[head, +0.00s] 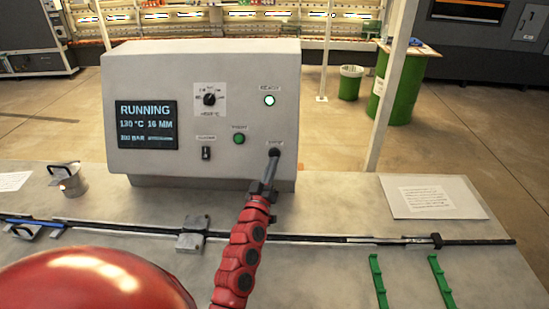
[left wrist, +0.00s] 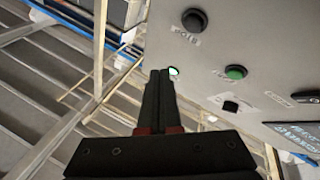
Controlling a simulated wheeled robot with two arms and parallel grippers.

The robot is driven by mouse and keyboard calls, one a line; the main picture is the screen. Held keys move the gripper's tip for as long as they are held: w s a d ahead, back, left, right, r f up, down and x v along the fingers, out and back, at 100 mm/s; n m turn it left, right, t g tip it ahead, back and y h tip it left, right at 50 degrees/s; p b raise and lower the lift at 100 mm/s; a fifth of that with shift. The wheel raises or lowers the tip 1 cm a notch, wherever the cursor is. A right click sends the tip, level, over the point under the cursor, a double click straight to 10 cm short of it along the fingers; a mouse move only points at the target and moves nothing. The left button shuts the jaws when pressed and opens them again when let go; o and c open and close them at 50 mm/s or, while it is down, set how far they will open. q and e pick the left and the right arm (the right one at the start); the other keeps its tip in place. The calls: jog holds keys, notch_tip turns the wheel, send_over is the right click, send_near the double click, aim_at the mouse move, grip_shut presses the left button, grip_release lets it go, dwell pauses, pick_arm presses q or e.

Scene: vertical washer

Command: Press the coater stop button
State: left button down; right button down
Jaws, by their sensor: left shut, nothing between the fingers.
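The coater's grey control panel (head: 255,75) stands on the table, its screen (head: 147,125) reading RUNNING. The dark round stop button (head: 275,152) is at the panel's lower right, right of a green button (head: 239,139). In the left wrist view the stop button (left wrist: 194,20) shows uncovered, with the green button (left wrist: 236,72) near it. My left gripper (head: 271,164) is shut and empty, and overlaps the stop button's lower edge in the head view. In the left wrist view its fingertips (left wrist: 160,74) lie apart from the button, beside the lit lamp. The gap in depth is unclear.
The panel also carries a lit white lamp (head: 269,100), a rotary knob (head: 209,99) and a toggle switch (head: 206,153). A metal cup (head: 70,184) stands left. A dark rail (head: 310,238) crosses the table. A paper sheet (head: 430,197) and green strips (head: 378,281) lie right.

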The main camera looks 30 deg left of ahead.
aim_at(274, 154)
pick_arm(q)
jog(key=w+a+f+b, duration=0.3)
jog(key=w+b, duration=0.2)
jog(key=b, duration=0.1)
jog(key=shift+w+a, duration=0.15)
dwell(1.8)
jog(key=shift+w+a+f+b, duration=0.2)
jog(key=shift+w+b, duration=0.1)
jog(key=shift+b, duration=0.2)
